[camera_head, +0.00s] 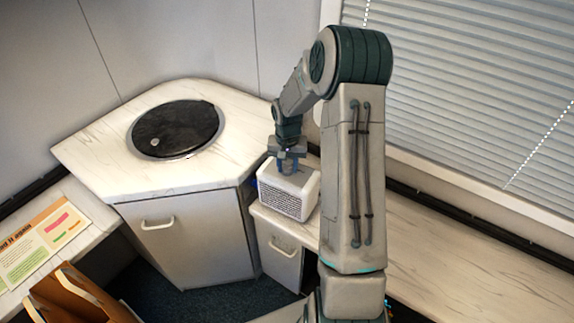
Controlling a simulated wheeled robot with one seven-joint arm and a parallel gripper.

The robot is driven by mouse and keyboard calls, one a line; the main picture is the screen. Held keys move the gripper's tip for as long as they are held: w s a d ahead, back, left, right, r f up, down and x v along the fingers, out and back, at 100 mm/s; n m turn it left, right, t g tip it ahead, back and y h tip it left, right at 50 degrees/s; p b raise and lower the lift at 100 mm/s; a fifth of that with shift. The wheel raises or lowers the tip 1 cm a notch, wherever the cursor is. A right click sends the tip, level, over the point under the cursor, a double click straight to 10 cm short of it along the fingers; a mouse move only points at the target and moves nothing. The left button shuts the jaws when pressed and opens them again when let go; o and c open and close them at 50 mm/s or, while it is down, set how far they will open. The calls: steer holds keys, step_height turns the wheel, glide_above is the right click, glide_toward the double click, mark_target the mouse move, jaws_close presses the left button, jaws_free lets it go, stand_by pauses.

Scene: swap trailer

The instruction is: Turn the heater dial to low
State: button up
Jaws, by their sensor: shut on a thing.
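The heater (287,199) is a small white box with a dark grille on its front face. It stands upright near the left end of the right-hand counter. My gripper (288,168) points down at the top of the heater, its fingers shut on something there. The dial itself is hidden by the fingers or too small to make out, so its setting cannot be read. My arm comes down from the upper right.
A corner counter (85,150) with a round black lid (176,128) stands left of the heater. The right-hand counter (460,265) is clear beyond my arm. Window blinds (480,80) rise behind it. A printed sign (40,245) and a brown wooden item (75,295) are at lower left.

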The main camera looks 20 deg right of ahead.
steer(key=shift+n, duration=0.3)
steer(key=n+b, duration=0.1)
steer(key=n, duration=0.3)
steer(key=shift+n+b, duration=0.3)
steer(key=shift+b, duration=0.1)
steer(key=n, duration=0.5)
steer(key=shift+b, duration=0.3)
steer(key=shift+n, duration=0.3)
steer(key=o, duration=1)
